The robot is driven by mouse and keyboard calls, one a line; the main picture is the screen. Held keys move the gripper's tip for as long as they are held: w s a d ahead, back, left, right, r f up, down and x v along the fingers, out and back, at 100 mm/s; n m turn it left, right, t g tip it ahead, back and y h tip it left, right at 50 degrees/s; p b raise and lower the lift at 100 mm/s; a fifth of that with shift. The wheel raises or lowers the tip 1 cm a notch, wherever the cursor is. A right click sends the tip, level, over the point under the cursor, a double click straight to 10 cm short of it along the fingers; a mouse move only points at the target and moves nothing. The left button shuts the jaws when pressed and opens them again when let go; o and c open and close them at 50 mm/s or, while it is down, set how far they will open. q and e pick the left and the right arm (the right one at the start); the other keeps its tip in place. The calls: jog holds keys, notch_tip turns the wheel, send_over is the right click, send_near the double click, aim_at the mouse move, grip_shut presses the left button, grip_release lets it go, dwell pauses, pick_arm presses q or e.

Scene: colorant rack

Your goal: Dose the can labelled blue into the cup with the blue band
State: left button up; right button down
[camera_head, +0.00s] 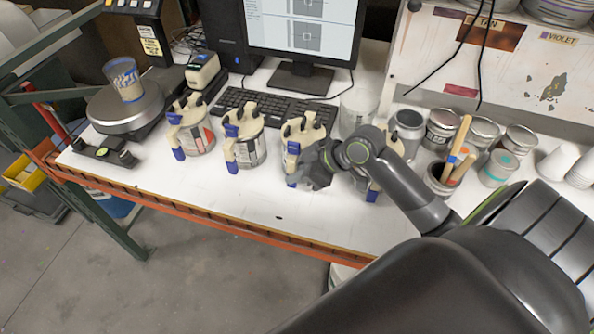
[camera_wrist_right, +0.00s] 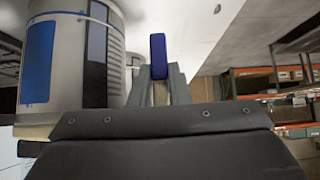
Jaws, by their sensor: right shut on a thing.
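A clear cup with a blue band (camera_head: 130,88) stands on the round scale (camera_head: 125,108) at the left end of the bench. Several cans with cream pump lids and blue-tipped levers stand in a row. My right gripper (camera_head: 310,168) is at the front of the third can from the left (camera_head: 318,135) and hides part of it. In the right wrist view, a can with a blue label patch (camera_wrist_right: 38,62) stands at left, and my right gripper (camera_wrist_right: 160,88) is shut on its upright blue lever tip (camera_wrist_right: 158,55). The left gripper is out of view.
Two lidded cans (camera_head: 192,138) (camera_head: 247,150) stand to the left, and another is partly behind my right arm. A keyboard (camera_head: 270,106) and monitor stand behind. Grey tins and a tin of wooden sticks (camera_head: 442,180) crowd the right. The bench front is clear.

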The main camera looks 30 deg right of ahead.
jog(key=shift+f, duration=0.2)
jog(key=c, duration=1.3)
grip_release()
jog(key=shift+s+f, duration=0.1)
jog(key=shift+p+v, duration=1.75)
jog(key=shift+v, duration=6.95)
